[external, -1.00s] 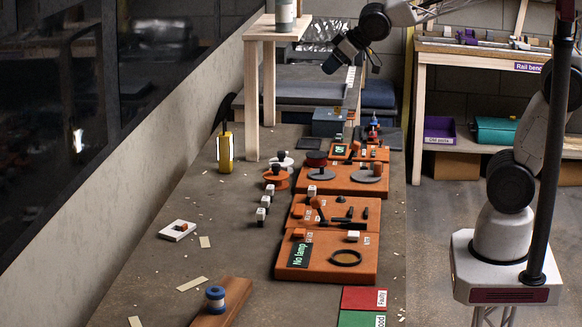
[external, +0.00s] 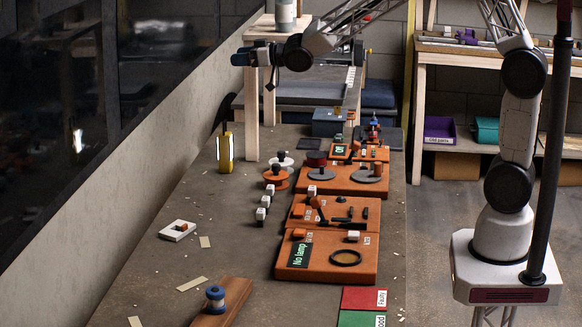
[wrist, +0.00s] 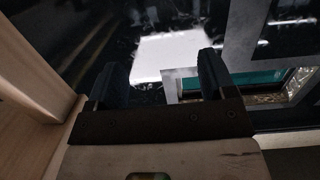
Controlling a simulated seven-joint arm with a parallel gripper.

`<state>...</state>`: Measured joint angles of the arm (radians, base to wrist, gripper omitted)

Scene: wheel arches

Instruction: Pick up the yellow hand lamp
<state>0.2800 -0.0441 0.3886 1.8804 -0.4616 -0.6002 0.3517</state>
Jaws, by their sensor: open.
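The yellow hand lamp (external: 225,153) stands upright on the bench near its left side, with a lit white panel on its front. My gripper (external: 238,57) is high above the bench and points left, well above the lamp in the picture and apart from it. In the wrist view my gripper (wrist: 160,68) has its two dark fingers spread with nothing held between them. The wrist view looks toward the dark window, and the lamp is not seen there.
A wooden stand (external: 252,100) rises just right of the lamp, close to my gripper. Orange boards (external: 330,263) with parts fill the bench's right side. A white block (external: 177,230) and a wooden piece with a blue spool (external: 215,300) lie nearer. The dark window (external: 60,110) is at left.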

